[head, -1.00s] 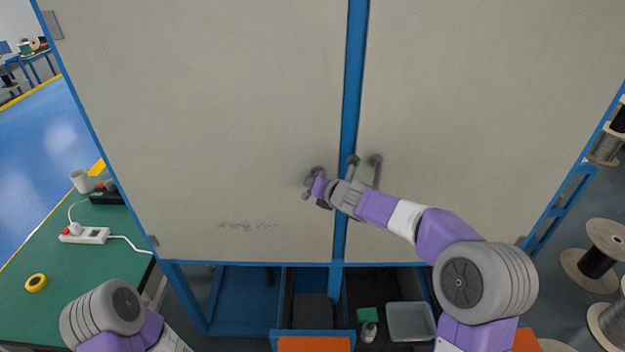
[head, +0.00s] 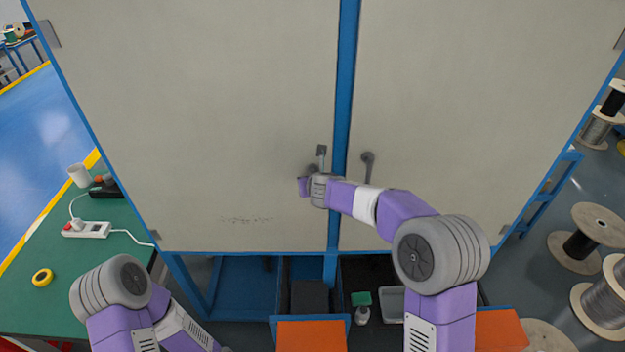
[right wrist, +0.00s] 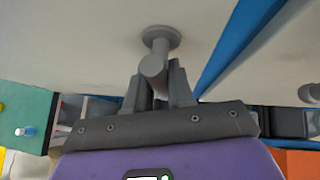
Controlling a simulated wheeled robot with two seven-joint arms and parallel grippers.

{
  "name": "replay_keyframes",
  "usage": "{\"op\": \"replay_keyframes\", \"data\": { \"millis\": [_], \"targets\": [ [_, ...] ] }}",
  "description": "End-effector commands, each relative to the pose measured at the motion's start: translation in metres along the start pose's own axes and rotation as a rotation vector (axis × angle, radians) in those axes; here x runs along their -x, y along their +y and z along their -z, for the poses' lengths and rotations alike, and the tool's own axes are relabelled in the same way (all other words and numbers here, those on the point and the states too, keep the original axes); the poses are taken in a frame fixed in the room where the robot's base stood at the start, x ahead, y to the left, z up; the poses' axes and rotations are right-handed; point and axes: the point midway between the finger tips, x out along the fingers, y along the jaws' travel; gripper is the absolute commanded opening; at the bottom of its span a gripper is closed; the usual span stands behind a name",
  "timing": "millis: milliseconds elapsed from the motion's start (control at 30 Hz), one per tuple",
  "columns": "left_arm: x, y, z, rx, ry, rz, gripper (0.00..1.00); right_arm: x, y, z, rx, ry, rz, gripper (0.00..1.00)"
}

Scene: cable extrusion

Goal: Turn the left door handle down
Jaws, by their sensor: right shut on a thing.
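The left door handle is a grey lever on a round mount, on the left door (head: 190,110) beside the blue centre post. In the right wrist view, the left door handle (right wrist: 154,64) runs from its mount down between the two fingers. My right gripper (right wrist: 160,85) is shut on the lever, one finger on each side. In the head view, my right wrist hides most of the handle and the fingers. The right door handle (head: 367,160) hangs down, free, on the other door. My left arm is at the lower left, and its gripper is out of view.
The blue centre post (head: 343,90) runs between the two doors. A green table (head: 60,255) with a power strip (head: 86,230) and yellow tape (head: 42,277) stands at left. Open shelves and orange drawer fronts (head: 310,336) lie below the doors. Cable spools (head: 580,240) stand at right.

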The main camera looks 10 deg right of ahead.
Motion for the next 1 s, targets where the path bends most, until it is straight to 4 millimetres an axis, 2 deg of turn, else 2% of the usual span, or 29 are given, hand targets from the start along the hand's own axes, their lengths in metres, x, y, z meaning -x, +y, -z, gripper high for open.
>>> {"op": "replay_keyframes", "data": {
  "millis": [367,400,500,833,1000],
  "targets": [
    [0.0,0.0,0.0,0.0,0.0,0.0,0.0,0.0,-0.001,0.0,0.004,0.001,0.003,0.0],
    [0.0,0.0,0.0,0.0,0.0,0.0,0.0,0.0,-0.001,0.0,0.004,0.001,0.003,0.27],
    [0.0,0.0,0.0,0.0,0.0,0.0,0.0,0.0,0.0,0.0,0.003,0.001,0.003,0.42],
    [0.0,0.0,0.0,0.0,0.0,0.0,0.0,0.003,0.0,0.0,0.002,0.001,0.002,0.43],
    [-0.002,-0.001,0.0,0.0,0.0,0.0,0.0,0.022,-0.001,-0.001,0.002,-0.002,0.002,0.43]
  ]
}}
